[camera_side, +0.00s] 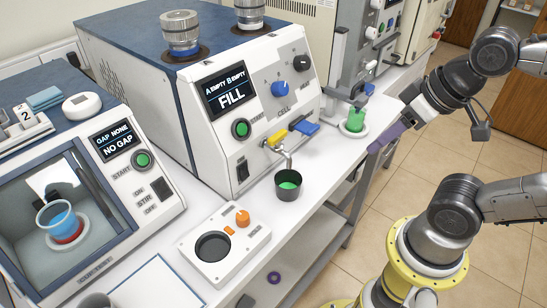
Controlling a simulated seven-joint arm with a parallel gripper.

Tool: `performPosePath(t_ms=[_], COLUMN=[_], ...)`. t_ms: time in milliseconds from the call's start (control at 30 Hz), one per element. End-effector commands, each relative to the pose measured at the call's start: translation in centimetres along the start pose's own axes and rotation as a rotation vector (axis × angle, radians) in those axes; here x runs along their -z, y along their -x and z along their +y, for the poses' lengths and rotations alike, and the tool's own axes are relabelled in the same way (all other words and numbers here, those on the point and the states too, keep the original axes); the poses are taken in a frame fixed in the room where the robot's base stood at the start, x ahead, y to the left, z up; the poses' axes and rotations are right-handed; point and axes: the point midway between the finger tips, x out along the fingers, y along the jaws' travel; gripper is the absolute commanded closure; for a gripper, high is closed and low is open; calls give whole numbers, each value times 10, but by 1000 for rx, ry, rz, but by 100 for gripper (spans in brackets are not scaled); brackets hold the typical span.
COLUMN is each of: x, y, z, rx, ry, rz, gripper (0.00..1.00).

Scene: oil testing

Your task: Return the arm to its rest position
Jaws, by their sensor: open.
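My arm stands at the right on a yellow base and is bent, with its upper links raised. My gripper (376,141) is up at the right, beyond the edge of the bench. Its purple fingers point down and to the left, and it is open with nothing seen between the fingers. It looks close to the green vessel (354,121) on a white dish, but the gap in depth is hard to judge. The far finger is partly hidden.
A dark cup (289,190) with green liquid sits below the spout of the white FILL machine (236,120). A blue cup (57,218) is inside the left machine, which reads NO GAP. A control box (242,243) lies in front. Tiled floor is open at the right.

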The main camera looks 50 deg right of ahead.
Motion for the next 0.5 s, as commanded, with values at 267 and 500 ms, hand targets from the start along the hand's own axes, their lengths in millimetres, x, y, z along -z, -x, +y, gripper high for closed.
performPosePath(t_ms=[267,500], x=[3,3], y=[0,1], z=[0,0], rx=[1,1], ry=[76,74], rz=[10,9], gripper=[50,50])
